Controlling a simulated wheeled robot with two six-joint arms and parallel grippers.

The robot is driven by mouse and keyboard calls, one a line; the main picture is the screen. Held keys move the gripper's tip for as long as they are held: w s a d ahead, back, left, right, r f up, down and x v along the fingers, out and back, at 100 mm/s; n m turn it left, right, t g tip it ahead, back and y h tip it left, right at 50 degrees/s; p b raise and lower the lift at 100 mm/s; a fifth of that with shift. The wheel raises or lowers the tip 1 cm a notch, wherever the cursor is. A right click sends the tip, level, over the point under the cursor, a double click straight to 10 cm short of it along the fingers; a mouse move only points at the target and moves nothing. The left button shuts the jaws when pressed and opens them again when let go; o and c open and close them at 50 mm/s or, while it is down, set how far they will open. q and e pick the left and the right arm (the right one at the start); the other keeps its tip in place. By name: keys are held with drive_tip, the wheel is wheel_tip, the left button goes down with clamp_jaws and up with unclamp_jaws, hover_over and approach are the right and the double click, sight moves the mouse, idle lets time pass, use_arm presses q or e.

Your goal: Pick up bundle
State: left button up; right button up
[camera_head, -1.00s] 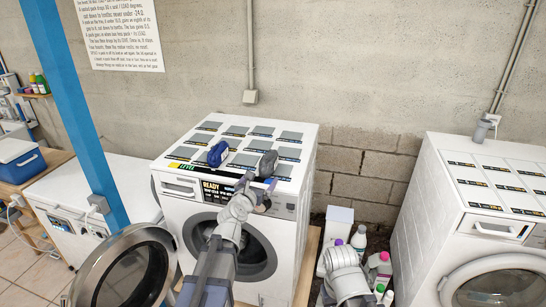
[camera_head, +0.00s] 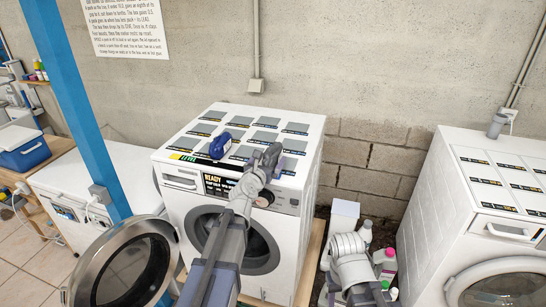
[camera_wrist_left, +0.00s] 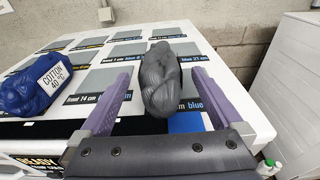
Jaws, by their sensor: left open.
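A dark grey bundle (camera_wrist_left: 160,80) lies on the washer's top, over the grid of grey squares. In the left wrist view it sits between the two purple fingers of my open left gripper (camera_head: 266,164), with a gap at each side. In the head view the gripper partly hides this bundle (camera_head: 271,154). A blue bundle (camera_head: 220,146) lies to its left, and its white label reads COTTON 40° in the left wrist view (camera_wrist_left: 38,86). My right gripper is out of view; only part of that arm shows.
The washer (camera_head: 305,190) has its round door (camera_head: 123,268) swung open at the left. A blue post (camera_head: 80,110) stands left of it. Several bottles (camera_head: 384,262) stand in the gap before a second white machine (camera_head: 440,200) at the right.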

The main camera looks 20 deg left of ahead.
sight(273, 148)
use_arm(q)
drive_tip(key=w, duration=0.5)
drive_tip(key=shift+d+f+b, duration=0.1)
drive_tip(key=shift+f+b, duration=0.2)
drive_tip(key=shift+f, duration=0.05)
drive_tip(key=shift+s, duration=0.1)
clamp_jaws()
idle(0.3)
drive_tip(key=shift+r, duration=0.1)
wheel_tip(273, 148, up, 10)
drive_tip(key=p, duration=1)
